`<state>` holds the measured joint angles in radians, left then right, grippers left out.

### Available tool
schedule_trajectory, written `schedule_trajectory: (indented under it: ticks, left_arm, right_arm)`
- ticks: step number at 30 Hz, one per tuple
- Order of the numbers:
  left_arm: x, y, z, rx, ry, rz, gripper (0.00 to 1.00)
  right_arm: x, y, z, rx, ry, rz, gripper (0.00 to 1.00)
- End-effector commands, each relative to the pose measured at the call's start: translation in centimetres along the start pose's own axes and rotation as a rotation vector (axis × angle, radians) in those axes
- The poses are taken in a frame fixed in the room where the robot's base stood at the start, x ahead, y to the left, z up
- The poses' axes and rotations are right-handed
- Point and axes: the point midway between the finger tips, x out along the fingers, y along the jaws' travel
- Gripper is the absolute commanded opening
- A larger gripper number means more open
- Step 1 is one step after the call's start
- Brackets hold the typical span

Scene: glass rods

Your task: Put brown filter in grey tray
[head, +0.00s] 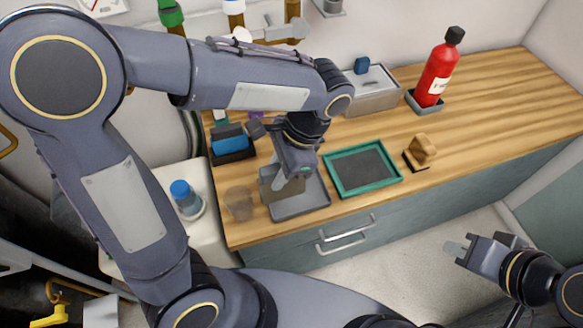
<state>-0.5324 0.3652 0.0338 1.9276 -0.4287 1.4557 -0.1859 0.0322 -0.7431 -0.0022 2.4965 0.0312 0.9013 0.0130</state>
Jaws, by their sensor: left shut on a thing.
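My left gripper (283,184) is shut on a flat brown-grey piece, which looks like the brown filter (268,187). It holds the filter roughly upright at the left part of the grey tray (304,206). I cannot tell whether the filter touches the tray floor. The tray sits near the counter's front edge, and the gripper hides part of its back. My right gripper (462,249) is low on the right, away from the counter, over the floor. No object shows in it, and its jaw gap is unclear.
A green-rimmed tray (371,190) lies right of the grey tray. A clear beaker (239,203) stands close on its left. Further off are a blue item in a dark holder (232,157), a brown block (421,149), a metal box (372,97) and a red bottle (437,76). The counter's right side is clear.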

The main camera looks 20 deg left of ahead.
Motion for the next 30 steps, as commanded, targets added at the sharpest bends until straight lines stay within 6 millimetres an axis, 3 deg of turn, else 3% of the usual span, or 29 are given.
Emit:
schedule_trajectory:
  ticks: [3, 11, 17, 24, 30]
  left_arm:
    - [0.5, -2.3, -2.2, -0.002, -0.005, 0.003, 0.00]
    - [3.7, -4.9, -5.9, -0.001, -0.002, 0.002, 0.00]
    - [4.7, -5.8, -7.0, 0.000, -0.001, 0.000, 0.00]
    - [7.4, -5.8, -8.2, -0.001, -0.001, 0.001, 0.00]
    - [7.5, -5.8, -8.2, -0.001, 0.001, 0.000, 0.00]
  right_arm:
    - [-0.5, -0.2, -0.2, 0.000, 0.000, 0.000, 0.00]
    - [-0.6, -0.3, -0.3, 0.000, 0.000, 0.000, 0.00]
    - [-0.7, -0.3, -0.3, 0.000, 0.000, 0.000, 0.00]
    - [-1.1, -0.5, -0.6, 0.000, 0.000, 0.000, 0.00]
    - [-1.1, -0.5, -0.6, 0.000, 0.000, 0.000, 0.00]
